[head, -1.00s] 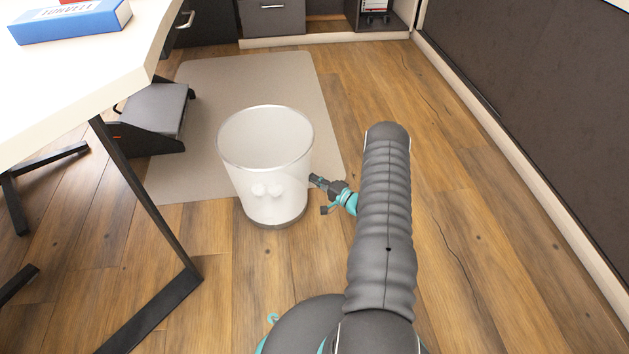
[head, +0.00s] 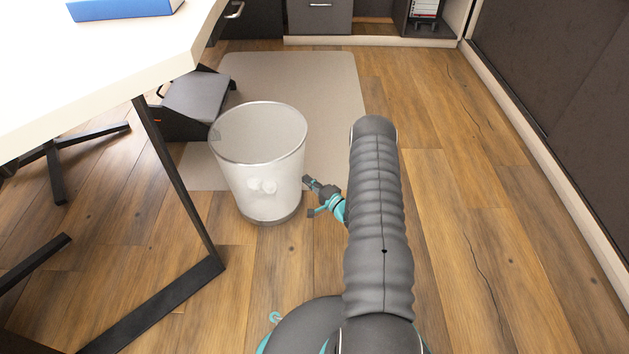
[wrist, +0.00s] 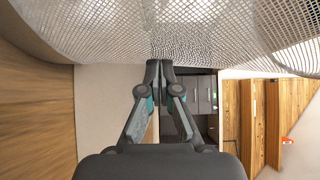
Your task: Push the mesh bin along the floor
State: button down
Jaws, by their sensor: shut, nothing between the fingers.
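The mesh bin (head: 258,165) is a whitish see-through bin with a dark base band, upright on the floor left of my arm, with crumpled white pieces inside. In the wrist view its mesh wall (wrist: 190,25) fills the top of the picture. My gripper (head: 308,182) is at the bin's right side, low on the wall. In the wrist view the closed fingertips (wrist: 159,65) reach the mesh; whether they press on it I cannot tell. Nothing shows between the fingers.
A beige mat (head: 300,75) lies behind and partly under the bin's far side. A white desk (head: 110,70) with a black leg (head: 180,190) stands left. A footrest (head: 196,102) sits behind left. Cabinets (head: 318,15) line the back. Open wood floor lies right.

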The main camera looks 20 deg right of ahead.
jog(key=shift+a, duration=0.2)
jog(key=shift+d, duration=0.1)
jog(key=w+d+v, duration=0.1)
jog(key=d+v, duration=0.1)
jog(key=v, duration=1)
jog(key=shift+s+d, duration=0.4)
jog(key=shift+d, duration=0.05)
jog(key=shift+r, duration=0.1)
